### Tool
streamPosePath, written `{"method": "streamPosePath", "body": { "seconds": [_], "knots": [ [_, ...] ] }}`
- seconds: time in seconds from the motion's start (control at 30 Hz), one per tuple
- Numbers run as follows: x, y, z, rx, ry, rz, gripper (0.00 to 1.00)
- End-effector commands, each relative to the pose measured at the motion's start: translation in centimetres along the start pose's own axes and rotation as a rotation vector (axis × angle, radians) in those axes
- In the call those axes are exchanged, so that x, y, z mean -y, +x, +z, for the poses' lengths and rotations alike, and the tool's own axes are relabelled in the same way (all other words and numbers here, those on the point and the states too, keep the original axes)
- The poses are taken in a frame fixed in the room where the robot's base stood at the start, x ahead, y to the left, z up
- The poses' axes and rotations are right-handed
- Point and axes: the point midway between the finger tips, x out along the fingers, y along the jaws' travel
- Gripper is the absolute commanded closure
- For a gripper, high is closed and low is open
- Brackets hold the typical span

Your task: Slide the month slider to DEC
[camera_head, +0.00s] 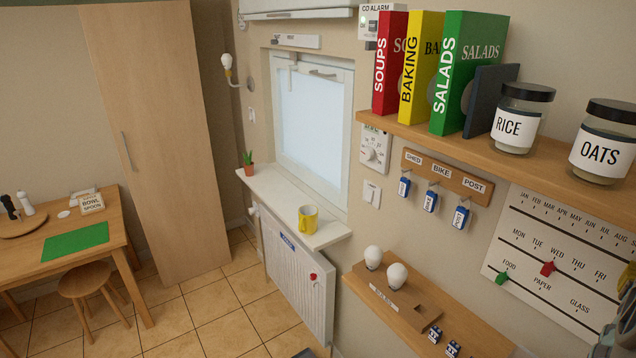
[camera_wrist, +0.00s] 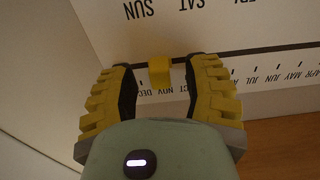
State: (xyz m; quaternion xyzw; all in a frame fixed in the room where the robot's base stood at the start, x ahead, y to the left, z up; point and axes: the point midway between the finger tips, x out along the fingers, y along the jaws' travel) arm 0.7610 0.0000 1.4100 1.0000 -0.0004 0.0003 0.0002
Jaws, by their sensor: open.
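The white calendar board (camera_head: 545,250) hangs on the wall at the right in the head view, with month, weekday and bin rows. It also shows upside down in the wrist view (camera_wrist: 262,28). The yellow month slider (camera_wrist: 158,71) sits near the NOV and DEC labels; its exact mark is hard to tell. My gripper (camera_wrist: 161,68) is open, with one yellow finger on each side of the slider and visible gaps between. Part of my gripper shows at the right edge of the head view, where the month slider is not visible.
A red slider (camera_head: 548,268) stands near WED and a green slider (camera_head: 502,278) near FOOD. A shelf (camera_head: 440,135) with books and jars is above the board. A lower wooden shelf (camera_head: 470,330) with bulbs is below. Key tags (camera_head: 430,201) hang left.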

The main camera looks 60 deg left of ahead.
Motion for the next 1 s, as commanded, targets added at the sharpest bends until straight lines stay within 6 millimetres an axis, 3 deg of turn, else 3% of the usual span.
{"method": "streamPosePath", "body": {
  "seconds": [0.5,1.0],
  "knots": [
    [0.22,0.85,0.03,0.001,0.000,-0.004,0.50],
    [0.10,0.84,0.01,0.001,0.000,-0.002,1.00]
  ]
}}
